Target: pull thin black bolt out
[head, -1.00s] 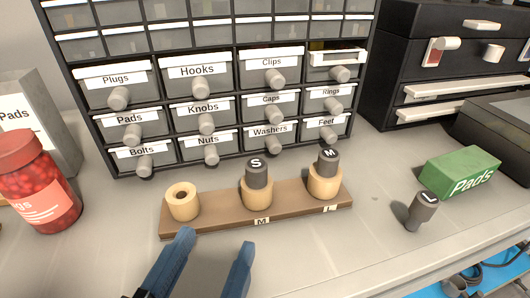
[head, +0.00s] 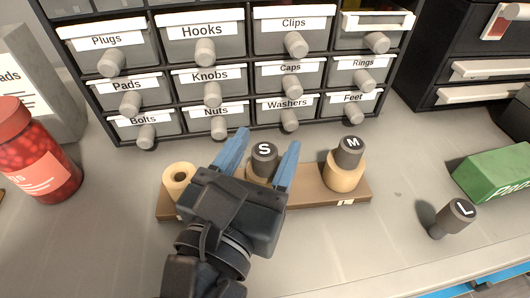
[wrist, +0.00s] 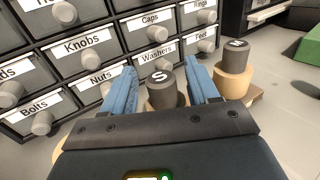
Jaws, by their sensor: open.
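The thin black bolt marked S (head: 264,153) stands upright in the middle wooden socket of a brown block (head: 310,195). Its top also shows in the wrist view (wrist: 163,84). My gripper (head: 267,140) is open, with one blue finger on each side of this bolt. Whether the fingers touch it I cannot tell. The socket's lower part is hidden behind my gripper. A black bolt marked M (head: 350,152) stands in the right socket. The left socket (head: 179,177) is empty. A black bolt marked L (head: 452,218) stands on the table at the right.
A labelled drawer cabinet (head: 213,80) with protruding knobs stands close behind the block. A red jar (head: 32,150) is at the left. A green Pads box (head: 495,173) is at the right. The table in front of the block's right end is clear.

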